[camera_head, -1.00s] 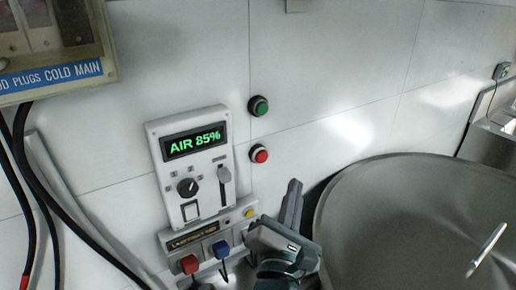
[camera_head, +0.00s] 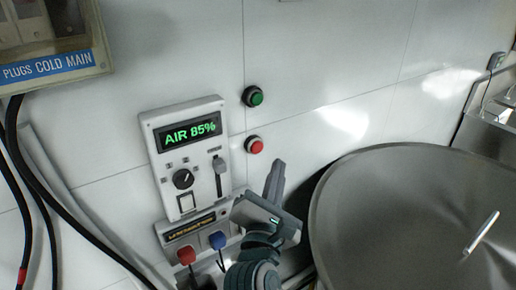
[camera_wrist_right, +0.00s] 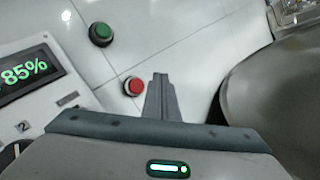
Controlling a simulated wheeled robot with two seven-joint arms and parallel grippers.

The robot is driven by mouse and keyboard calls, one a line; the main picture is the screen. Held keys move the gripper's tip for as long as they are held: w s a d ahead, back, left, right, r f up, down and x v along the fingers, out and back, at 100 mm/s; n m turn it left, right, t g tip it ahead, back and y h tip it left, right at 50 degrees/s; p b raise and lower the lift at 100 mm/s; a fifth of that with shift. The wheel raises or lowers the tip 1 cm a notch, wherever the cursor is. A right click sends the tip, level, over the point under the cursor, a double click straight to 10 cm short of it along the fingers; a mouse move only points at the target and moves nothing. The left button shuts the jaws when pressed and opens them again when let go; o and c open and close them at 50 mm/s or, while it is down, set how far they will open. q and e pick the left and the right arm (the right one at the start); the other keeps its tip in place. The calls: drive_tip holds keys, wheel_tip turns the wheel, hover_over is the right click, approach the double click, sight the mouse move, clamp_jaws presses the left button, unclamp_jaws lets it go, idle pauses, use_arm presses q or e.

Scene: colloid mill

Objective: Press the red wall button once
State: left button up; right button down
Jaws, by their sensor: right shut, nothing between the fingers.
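The red wall button (camera_head: 254,145) sits in a dark ring on the white tiled wall, below a green button (camera_head: 252,96). My right gripper (camera_head: 279,165) is shut and empty. It shows below and slightly right of the red button, its fingers pointing up towards the wall. In the right wrist view the red button (camera_wrist_right: 133,86) lies just left of the closed fingertips (camera_wrist_right: 160,77), and the green button (camera_wrist_right: 101,34) is farther up and left. A contact between fingers and button does not show. My left gripper is not in view.
A control panel reading AIR 85% (camera_head: 186,150) is left of the buttons. Below it are red and blue plugs (camera_head: 217,240). A large round metal lid (camera_head: 410,220) stands close on the right. A box with cables (camera_head: 55,50) hangs upper left.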

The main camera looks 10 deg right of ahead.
drive_tip(key=shift+w+a+b, duration=0.1)
drive_tip(key=shift+w+a, duration=0.15)
drive_tip(key=shift+w, duration=0.5)
drive_tip(key=shift+w+a+b, duration=0.15)
drive_tip(key=shift+w+a, duration=0.15)
drive_tip(key=shift+w, duration=0.5)
drive_tip(key=shift+w+a+b, duration=0.1)
drive_tip(key=shift+w+a, duration=0.15)
drive_tip(key=shift+w, duration=0.5)
drive_tip(key=shift+w+a+b, duration=0.3)
drive_tip(key=shift+w, duration=0.5)
idle(1.2)
drive_tip(key=shift+s, duration=0.15)
drive_tip(key=shift+s+d, duration=0.3)
drive_tip(key=shift+s, duration=0.4)
idle(0.3)
drive_tip(key=s, duration=0.1)
drive_tip(key=s+d, duration=0.1)
drive_tip(key=s, duration=0.2)
drive_tip(key=shift+s+d, duration=0.35)
idle(0.8)
